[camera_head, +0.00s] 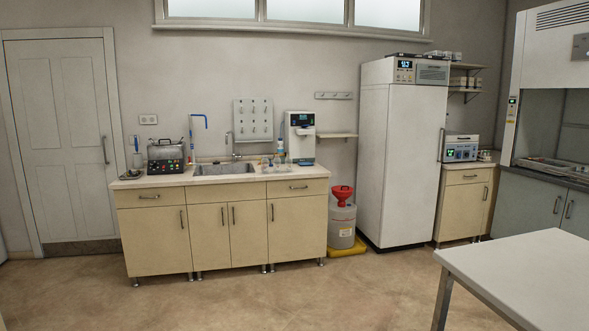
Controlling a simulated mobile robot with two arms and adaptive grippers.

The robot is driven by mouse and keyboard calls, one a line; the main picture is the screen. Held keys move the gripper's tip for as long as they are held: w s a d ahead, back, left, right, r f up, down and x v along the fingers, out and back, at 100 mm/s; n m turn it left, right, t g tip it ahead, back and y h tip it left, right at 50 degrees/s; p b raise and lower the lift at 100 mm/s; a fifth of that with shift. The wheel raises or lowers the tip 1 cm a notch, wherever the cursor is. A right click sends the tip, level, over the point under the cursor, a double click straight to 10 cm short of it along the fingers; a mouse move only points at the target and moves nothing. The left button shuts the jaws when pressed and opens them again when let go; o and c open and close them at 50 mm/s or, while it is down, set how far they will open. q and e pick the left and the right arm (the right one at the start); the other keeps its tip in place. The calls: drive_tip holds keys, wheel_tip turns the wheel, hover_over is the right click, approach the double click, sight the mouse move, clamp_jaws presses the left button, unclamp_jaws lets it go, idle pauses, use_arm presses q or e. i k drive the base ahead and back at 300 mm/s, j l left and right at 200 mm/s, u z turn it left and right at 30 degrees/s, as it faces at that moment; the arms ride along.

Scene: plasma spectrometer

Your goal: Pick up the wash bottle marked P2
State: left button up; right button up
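No label P2 can be read at this distance. A small bottle with a bluish top (280,147) stands on the sink counter, just left of the white dispenser unit. Another slim, bottle-like item (137,156) stands at the counter's left end, beside the black-fronted bath; I cannot tell whether either is the wash bottle marked P2. Neither of my grippers is in view.
The sink counter (150,181) stands against the back wall, with a sink (224,169) and small glassware. A waste drum with a red funnel (342,218) stands right of it. A white table (535,270) fills the lower right. The floor (250,298) ahead is clear.

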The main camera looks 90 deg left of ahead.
sight(265, 163)
drive_tip(key=j+u, duration=0.75)
drive_tip(key=u, duration=0.15)
drive_tip(key=i+j+u, duration=0.2)
drive_tip(key=u, duration=0.25)
drive_tip(key=i+j+u, duration=0.2)
drive_tip(key=j+u, duration=0.25)
drive_tip(key=i+j+u, duration=0.15)
drive_tip(key=u, duration=0.3)
drive_tip(key=i+j+u, duration=0.15)
drive_tip(key=i+j, duration=0.15)
drive_tip(key=i, duration=0.25)
drive_tip(key=i+j+u, duration=0.15)
drive_tip(key=i, duration=0.4)
drive_tip(key=i+j+u, duration=0.1)
drive_tip(key=i+j, duration=0.2)
drive_tip(key=i, duration=0.25)
drive_tip(key=i+j+u, duration=0.15)
drive_tip(key=i, duration=0.45)
